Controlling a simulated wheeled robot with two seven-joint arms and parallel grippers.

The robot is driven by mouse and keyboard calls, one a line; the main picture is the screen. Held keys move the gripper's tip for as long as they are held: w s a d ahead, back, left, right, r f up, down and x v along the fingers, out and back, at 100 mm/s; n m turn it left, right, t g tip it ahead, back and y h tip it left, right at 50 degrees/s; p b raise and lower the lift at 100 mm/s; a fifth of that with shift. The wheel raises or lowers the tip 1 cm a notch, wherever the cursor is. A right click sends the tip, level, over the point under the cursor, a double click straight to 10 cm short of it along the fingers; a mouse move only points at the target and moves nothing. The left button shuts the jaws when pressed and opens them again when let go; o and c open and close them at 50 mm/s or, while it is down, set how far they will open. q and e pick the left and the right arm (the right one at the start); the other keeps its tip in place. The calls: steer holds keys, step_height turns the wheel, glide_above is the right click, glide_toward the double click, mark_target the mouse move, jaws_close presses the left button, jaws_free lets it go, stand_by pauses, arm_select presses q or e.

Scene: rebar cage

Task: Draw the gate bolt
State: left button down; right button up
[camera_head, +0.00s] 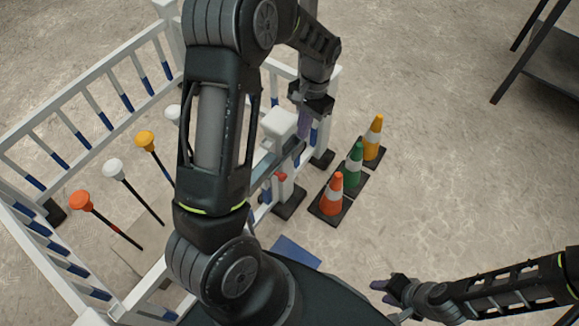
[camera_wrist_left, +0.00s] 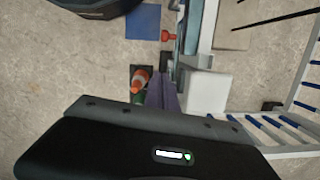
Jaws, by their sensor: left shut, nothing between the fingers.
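The red knob of the gate bolt (camera_head: 281,177) shows beside the white gate post, just right of my left arm. In the left wrist view the red knob (camera_wrist_left: 167,36) sits on a short stem at the side of the gate's grey bar (camera_wrist_left: 188,45). My left gripper (camera_head: 303,127) is shut and empty, pointing down close to the white post top (camera_head: 278,122). In the wrist view its purple fingers (camera_wrist_left: 160,92) are beside the post, apart from the knob. My left arm hides part of the gate. My right gripper (camera_head: 382,290) is open and empty at lower right, away from the gate.
White and blue railings (camera_head: 85,95) enclose several capped rebars, such as an orange-capped one (camera_head: 80,201). An orange cone (camera_head: 333,193), a green cone (camera_head: 353,165) and a yellow cone (camera_head: 373,138) stand right of the gate. A dark table (camera_head: 552,55) is at upper right. Floor between is clear.

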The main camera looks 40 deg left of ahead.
arm_select(q)
steer(key=shift+f, duration=0.1)
